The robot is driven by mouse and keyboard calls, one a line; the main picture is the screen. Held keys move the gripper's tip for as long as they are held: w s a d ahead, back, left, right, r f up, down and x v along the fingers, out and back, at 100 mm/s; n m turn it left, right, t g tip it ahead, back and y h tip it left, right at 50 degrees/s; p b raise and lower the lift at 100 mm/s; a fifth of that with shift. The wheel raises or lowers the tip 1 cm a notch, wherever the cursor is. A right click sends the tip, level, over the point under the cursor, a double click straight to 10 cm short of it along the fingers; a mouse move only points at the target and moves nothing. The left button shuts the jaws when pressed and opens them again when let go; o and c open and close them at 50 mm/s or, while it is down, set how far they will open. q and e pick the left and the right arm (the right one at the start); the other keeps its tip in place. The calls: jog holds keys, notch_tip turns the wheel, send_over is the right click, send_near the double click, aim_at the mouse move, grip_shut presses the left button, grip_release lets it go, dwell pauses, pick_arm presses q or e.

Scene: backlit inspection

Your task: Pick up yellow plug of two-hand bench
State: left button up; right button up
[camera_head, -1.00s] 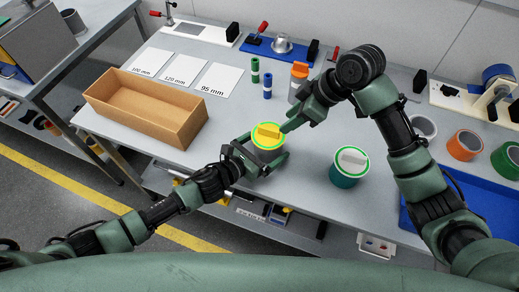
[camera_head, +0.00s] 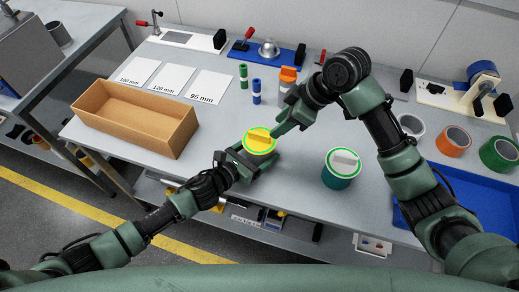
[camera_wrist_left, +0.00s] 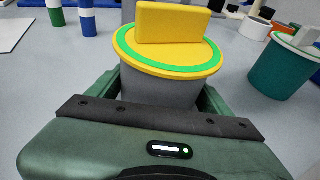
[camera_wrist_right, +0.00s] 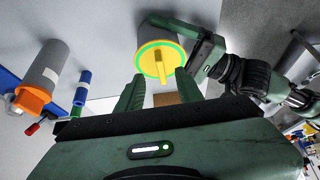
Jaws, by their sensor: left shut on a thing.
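The yellow plug (camera_head: 260,140) has an upright grip bar and a green ring. It sits on top of a grey cylinder (camera_wrist_left: 158,90) at the near edge of the bench (camera_head: 215,160). My left gripper (camera_head: 250,163) is shut around the grey cylinder, below the plug's rim. My right gripper (camera_head: 283,127) is beside the plug at its upper right. In the right wrist view its fingers (camera_wrist_right: 160,95) are apart and empty, with the plug (camera_wrist_right: 160,63) beyond their tips.
A teal cylinder with a pale-topped, green-ringed plug (camera_head: 342,162) stands to the right. An open cardboard box (camera_head: 135,132) is at left. Blue and green pegs (camera_head: 257,92) and an orange-topped cylinder (camera_head: 288,76) stand behind. Tape rolls (camera_head: 454,140) and a blue tray (camera_head: 470,215) are at right.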

aim_at(262, 134)
jog(key=o, duration=0.7)
jog(key=shift+w+a+r, duration=0.1)
jog(key=shift+r, duration=0.2)
jog(key=o, duration=0.7)
jog(key=shift+w+a+r+h, duration=0.15)
jog(key=shift+r+h, duration=0.1)
jog(key=shift+r, duration=0.25)
jog(key=shift+w+a+r+h, duration=0.15)
jog(key=shift+r+h, duration=0.1)
jog(key=shift+r, duration=0.2)
jog(key=x, duration=0.7)
jog(key=s+x, duration=0.1)
jog(key=x, duration=0.3)
jog(key=shift+w+a+f, duration=0.1)
jog(key=shift+a+f, duration=0.1)
jog(key=shift+f, duration=0.15)
